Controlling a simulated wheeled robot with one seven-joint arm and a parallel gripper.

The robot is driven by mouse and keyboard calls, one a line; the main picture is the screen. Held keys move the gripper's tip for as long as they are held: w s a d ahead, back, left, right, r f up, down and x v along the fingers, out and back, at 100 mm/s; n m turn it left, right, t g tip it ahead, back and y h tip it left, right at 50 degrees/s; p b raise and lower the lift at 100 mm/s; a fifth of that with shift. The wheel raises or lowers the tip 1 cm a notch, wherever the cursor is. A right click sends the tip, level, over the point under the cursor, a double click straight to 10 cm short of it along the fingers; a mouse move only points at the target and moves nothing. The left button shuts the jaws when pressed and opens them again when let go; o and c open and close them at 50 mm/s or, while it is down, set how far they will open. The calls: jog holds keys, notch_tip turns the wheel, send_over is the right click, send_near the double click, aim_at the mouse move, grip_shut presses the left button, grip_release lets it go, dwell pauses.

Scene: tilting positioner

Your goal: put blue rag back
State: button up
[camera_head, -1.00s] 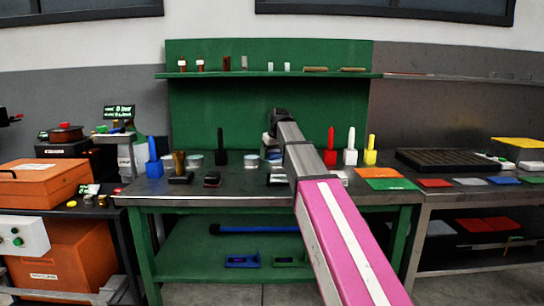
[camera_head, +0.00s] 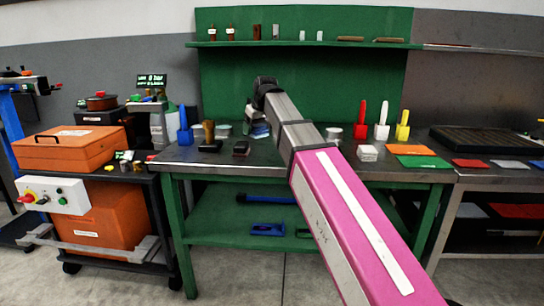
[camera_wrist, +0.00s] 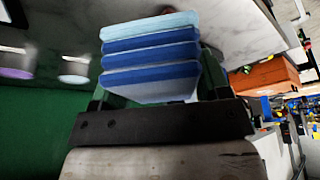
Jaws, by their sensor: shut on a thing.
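The blue rag (camera_wrist: 150,62) is a folded stack of light and dark blue layers in the wrist view. My gripper (camera_wrist: 150,90) is shut on it, with dark fingers on either side. In the head view, the rag (camera_head: 258,130) shows only in part as a small blue and white patch below my gripper (camera_head: 256,112), above the back of the bench. My arm hides part of that area. I cannot tell from the frames whether the rag touches the bench top.
The dark bench top (camera_head: 290,160) holds blue (camera_head: 184,130), red (camera_head: 360,128), white (camera_head: 381,125) and yellow (camera_head: 402,125) handled items. Orange (camera_head: 398,150) and green (camera_head: 424,162) sheets lie at the right. A green back panel (camera_head: 350,80) with a shelf (camera_head: 300,43) stands behind.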

jog(key=shift+s+a, duration=0.7)
jog(key=shift+a, duration=0.15)
send_over(270, 154)
jog(key=f, duration=0.7)
jog(key=shift+s+d, duration=0.3)
jog(key=shift+f, duration=1.95)
jog(key=shift+f, duration=0.15)
jog(key=o, duration=1)
jog(key=shift+c, duration=0.2)
jog(key=v, duration=1.2)
jog(key=shift+r, duration=0.25)
jog(key=shift+w, duration=0.1)
